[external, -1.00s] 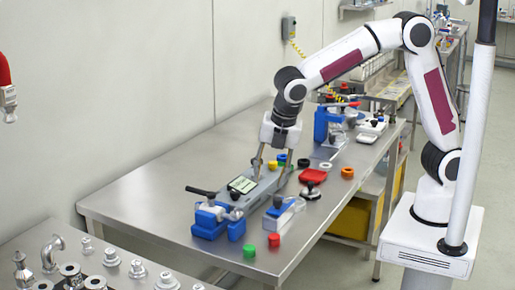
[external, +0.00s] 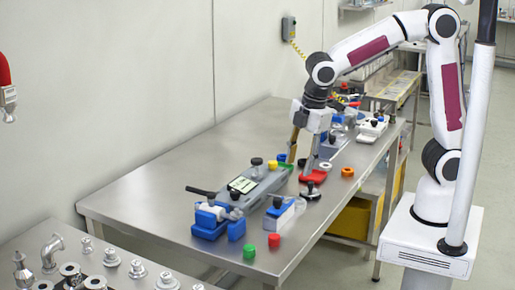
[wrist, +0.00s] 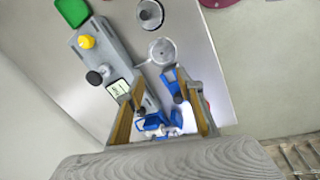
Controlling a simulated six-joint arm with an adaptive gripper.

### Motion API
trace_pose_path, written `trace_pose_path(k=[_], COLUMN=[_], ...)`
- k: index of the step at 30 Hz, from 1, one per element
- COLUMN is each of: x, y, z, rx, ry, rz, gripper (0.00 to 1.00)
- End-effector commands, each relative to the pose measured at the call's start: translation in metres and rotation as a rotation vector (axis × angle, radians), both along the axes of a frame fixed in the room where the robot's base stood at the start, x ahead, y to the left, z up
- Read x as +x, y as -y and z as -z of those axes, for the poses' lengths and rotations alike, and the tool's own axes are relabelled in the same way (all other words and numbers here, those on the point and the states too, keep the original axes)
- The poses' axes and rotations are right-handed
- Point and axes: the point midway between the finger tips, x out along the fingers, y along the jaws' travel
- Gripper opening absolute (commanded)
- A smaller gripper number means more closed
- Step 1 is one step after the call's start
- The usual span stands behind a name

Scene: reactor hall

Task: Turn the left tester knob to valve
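The tester (external: 262,188) is a long grey box with a small lit display (external: 242,184), lying on the steel bench; it shows in the wrist view too (wrist: 112,62). Knob markings are too small to read. My gripper (external: 300,166) is open and empty, beyond the tester's far end, apart from the knobs. Its fingers (wrist: 163,108) show spread in the wrist view.
A blue vise (external: 212,220) stands at the tester's near end. A clear-and-blue block (external: 284,212), a green cap (external: 249,251) and a red cap (external: 274,240) are near the front edge. The bench's left part is clear.

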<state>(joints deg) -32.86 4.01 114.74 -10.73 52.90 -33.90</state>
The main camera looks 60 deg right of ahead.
Motion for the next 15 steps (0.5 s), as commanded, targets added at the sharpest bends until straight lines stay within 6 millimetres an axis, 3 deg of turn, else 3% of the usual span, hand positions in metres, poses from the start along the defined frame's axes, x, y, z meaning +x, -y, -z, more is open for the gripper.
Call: trace_pose_path(k=[15], x=[-0.028], y=[0.042], z=[-0.013], rx=[0.099], ry=[0.01], rz=[0.311], gripper=[0.37])
